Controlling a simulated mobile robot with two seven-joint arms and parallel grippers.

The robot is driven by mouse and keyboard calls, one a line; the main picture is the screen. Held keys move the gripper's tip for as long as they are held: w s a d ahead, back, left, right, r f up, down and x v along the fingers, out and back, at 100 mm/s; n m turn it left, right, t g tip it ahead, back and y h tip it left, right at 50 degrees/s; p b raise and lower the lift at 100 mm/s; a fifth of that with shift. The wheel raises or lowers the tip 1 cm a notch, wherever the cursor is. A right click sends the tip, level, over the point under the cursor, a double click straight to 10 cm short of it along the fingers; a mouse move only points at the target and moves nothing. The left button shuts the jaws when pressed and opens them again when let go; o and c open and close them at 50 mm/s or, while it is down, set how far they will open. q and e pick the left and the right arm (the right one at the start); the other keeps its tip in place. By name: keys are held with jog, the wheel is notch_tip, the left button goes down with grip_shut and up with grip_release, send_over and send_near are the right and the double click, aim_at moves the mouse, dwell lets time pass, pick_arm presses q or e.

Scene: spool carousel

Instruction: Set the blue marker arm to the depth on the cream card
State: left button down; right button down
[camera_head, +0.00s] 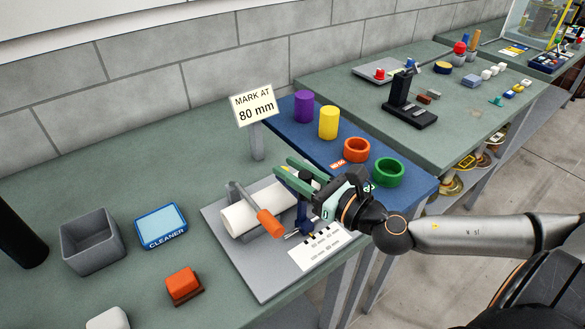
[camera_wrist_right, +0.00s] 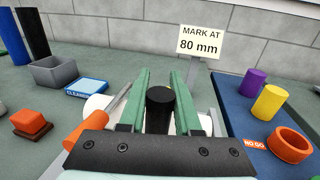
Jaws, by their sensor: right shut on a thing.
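The cream card (camera_head: 254,105) reads "MARK AT 80 mm" and stands on a grey post behind the fixture; it also shows in the wrist view (camera_wrist_right: 200,42). The blue marker arm (camera_head: 302,217) stands on the grey fixture plate (camera_head: 262,283), beside a white cylinder (camera_head: 238,218) and a white scale label (camera_head: 318,246). The scale's figures are too small to read surely. My right gripper (camera_head: 298,174) has its green fingers shut around the black knob (camera_wrist_right: 160,108) at the marker arm's top. The arm's lower end is partly hidden. My left gripper is out of view.
An orange-handled lever (camera_head: 268,222) lies across the white cylinder. A blue mat (camera_head: 285,122) with purple and yellow cylinders and orange and green rings is right of the card. A grey bin (camera_head: 90,243), cleaner pad (camera_head: 161,226) and orange block (camera_head: 184,285) stand left.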

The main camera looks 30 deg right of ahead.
jog(key=shift+d, duration=0.1)
jog(key=c, duration=0.6)
grip_release()
jog(key=shift+s+d, duration=0.1)
jog(key=shift+s, duration=0.05)
